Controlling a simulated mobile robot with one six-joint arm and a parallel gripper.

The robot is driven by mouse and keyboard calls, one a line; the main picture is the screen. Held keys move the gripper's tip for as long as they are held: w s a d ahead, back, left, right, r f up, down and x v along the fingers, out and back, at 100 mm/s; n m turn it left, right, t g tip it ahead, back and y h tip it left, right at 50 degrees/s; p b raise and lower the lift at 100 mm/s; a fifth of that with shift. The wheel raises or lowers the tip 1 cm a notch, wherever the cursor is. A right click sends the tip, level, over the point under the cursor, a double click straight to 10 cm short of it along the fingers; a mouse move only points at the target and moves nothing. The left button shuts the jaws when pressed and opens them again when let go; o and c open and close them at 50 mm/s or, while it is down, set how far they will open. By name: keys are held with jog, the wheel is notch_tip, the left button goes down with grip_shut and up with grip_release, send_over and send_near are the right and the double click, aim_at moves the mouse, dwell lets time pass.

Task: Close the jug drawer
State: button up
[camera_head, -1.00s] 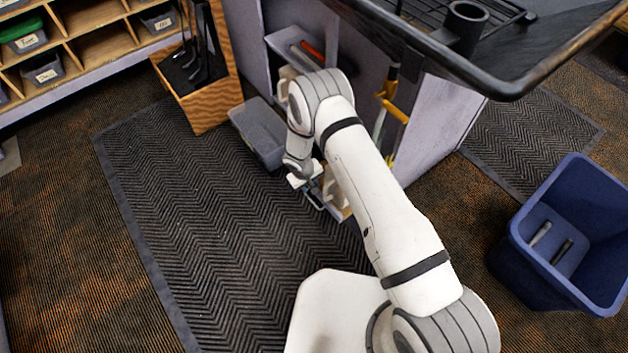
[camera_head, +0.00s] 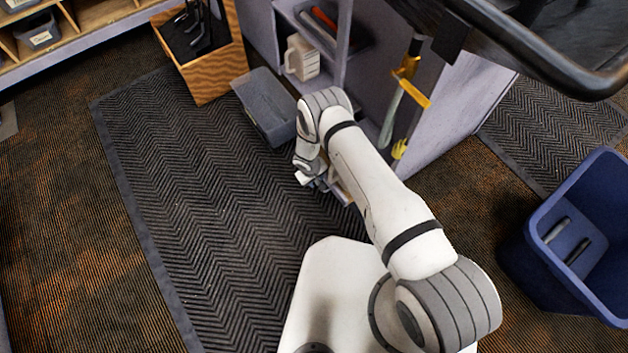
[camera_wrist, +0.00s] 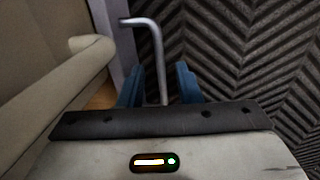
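The jug drawer shows in the wrist view as a pale grey front panel (camera_wrist: 125,48) with a bent silver handle (camera_wrist: 157,55). A pale rounded object (camera_wrist: 70,75), possibly a jug, lies on the drawer side of the panel. My gripper (camera_wrist: 158,85) has its two blue fingers apart, with the handle's bar between them; I cannot tell whether they touch it. In the head view my gripper (camera_head: 317,182) is low over the mat, and my arm hides most of the drawer. Only a small part of what looks like the drawer (camera_head: 342,192) shows.
A white jug (camera_head: 301,58) stands in the cabinet (camera_head: 437,107). A grey bin (camera_head: 266,108) and a wooden club box (camera_head: 215,72) stand left of it. A blue bin (camera_head: 530,235) is at right. The ribbed mat (camera_head: 200,200) is clear at left.

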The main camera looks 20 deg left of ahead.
jog(key=shift+c, duration=0.2)
grip_shut()
dwell(0.4)
